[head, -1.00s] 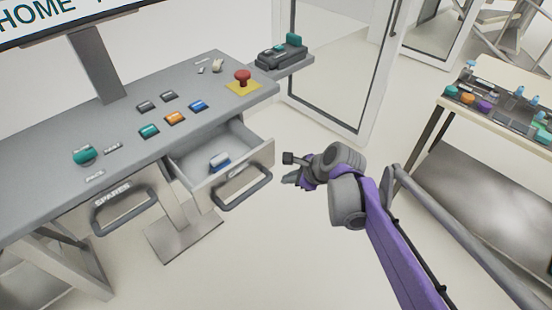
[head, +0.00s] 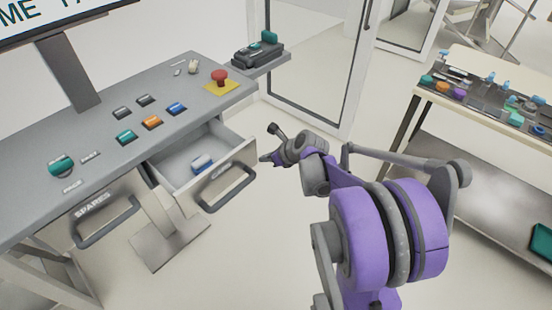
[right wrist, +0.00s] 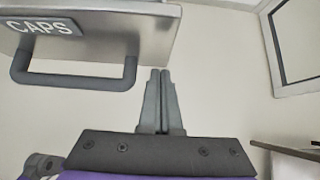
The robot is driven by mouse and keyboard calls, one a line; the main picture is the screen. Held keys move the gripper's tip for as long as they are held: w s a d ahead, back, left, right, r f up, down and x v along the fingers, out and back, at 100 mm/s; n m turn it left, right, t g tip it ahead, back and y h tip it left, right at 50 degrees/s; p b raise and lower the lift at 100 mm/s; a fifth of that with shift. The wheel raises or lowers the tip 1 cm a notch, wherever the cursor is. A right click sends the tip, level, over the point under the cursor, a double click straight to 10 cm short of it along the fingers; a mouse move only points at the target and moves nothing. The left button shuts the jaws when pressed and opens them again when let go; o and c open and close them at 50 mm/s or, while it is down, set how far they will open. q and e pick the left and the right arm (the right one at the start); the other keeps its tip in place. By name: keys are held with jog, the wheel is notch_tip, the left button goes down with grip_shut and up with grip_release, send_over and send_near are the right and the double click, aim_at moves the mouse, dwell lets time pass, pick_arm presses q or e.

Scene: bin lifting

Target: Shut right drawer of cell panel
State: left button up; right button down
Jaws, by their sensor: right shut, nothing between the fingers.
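The cell panel (head: 100,150) is a grey sloped desk with buttons. Its right drawer (head: 222,172), labelled CAPS in the right wrist view (right wrist: 95,48), is pulled out, with a blue and white item (head: 202,162) inside. Its dark handle (head: 229,190) is on the front. My right gripper (head: 264,159) is just right of the drawer front in the head view. In the right wrist view its fingers (right wrist: 160,72) are together and empty, beside the handle's right end; I cannot tell whether they touch the drawer. My left gripper is not in view.
The left drawer (head: 105,208), labelled SPARES, appears shut. A red emergency button (head: 220,76) stands on the panel's right end. A side shelf holds a dark device (head: 258,54). A table with coloured parts (head: 455,62) stands at right. A glass door (head: 315,60) is behind.

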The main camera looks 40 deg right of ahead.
aim_at(223, 128)
jog(key=shift+w+a, duration=0.15)
jog(key=shift+w, duration=1.05)
jog(key=w, duration=0.6)
jog(key=w+a, duration=0.1)
jog(key=w, duration=0.4)
jog(key=w+b, duration=0.1)
jog(key=w, duration=0.5)
jog(key=shift+w+a, duration=0.2)
jog(key=shift+w, duration=0.15)
jog(key=shift+w+r, duration=0.1)
jog(key=shift+r, duration=0.15)
